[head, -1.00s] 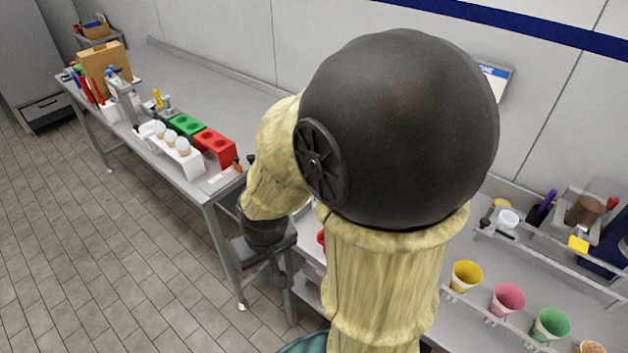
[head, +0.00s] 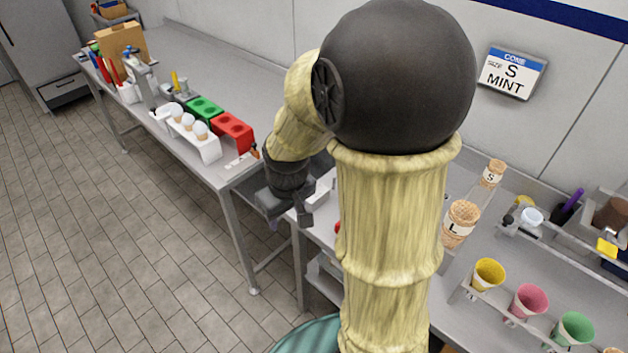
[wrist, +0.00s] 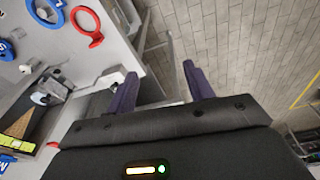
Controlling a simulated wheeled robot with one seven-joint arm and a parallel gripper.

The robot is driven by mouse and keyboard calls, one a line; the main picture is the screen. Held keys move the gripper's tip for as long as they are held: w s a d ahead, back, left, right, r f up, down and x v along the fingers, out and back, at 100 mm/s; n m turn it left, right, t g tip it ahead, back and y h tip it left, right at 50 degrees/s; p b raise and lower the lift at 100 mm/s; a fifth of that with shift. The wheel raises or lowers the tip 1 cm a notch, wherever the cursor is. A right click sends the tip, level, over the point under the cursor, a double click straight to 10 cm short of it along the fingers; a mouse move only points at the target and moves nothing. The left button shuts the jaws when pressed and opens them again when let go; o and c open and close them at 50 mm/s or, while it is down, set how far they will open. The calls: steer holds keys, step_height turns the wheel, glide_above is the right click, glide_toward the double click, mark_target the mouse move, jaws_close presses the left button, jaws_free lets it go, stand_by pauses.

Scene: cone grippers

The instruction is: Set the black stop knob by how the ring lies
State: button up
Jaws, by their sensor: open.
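My gripper (head: 288,208) hangs at the near end of the left bench in the head view. In the wrist view its two dark fingers (wrist: 161,72) are apart with nothing between them. A red ring (wrist: 85,27) and a blue ring (wrist: 46,10) show at the upper left of the wrist view, on a pale grey surface, beyond the left finger. A small black and white fitting (wrist: 42,97) shows below them; I cannot tell whether it is the stop knob. No black stop knob can be made out for certain in the head view, where my arm hides part of the bench.
The left bench carries a red block (head: 232,132), a green block (head: 204,110) and a white holder (head: 196,138). Coloured cups, one yellow (head: 488,274), stand at right. A wall sign (head: 512,73) reads cone size S, mint. Floor (head: 130,240) is clear at left.

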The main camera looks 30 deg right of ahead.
steer(key=w+d+f+n, duration=0.1)
steer(key=w+d+n, duration=0.35)
steer(key=w, duration=0.55)
steer(key=w+d+n+y, duration=0.2)
steer(key=w+d+n, duration=0.1)
steer(key=d, duration=0.6)
steer(key=w+d+n+y+b, duration=0.1)
steer(key=w+d, duration=0.4)
steer(key=d, duration=0.5)
steer(key=shift+w+f+n+y, duration=0.2)
steer(key=shift+w+n+y, duration=0.3)
steer(key=shift+n, duration=0.55)
steer(key=shift+s, duration=0.15)
steer(key=p+x, duration=0.3)
steer(key=x, duration=1.4)
steer(key=shift+a+f, duration=0.1)
steer(key=shift+f, duration=0.1)
steer(key=shift+c, duration=0.2)
steer(key=c, duration=0.9)
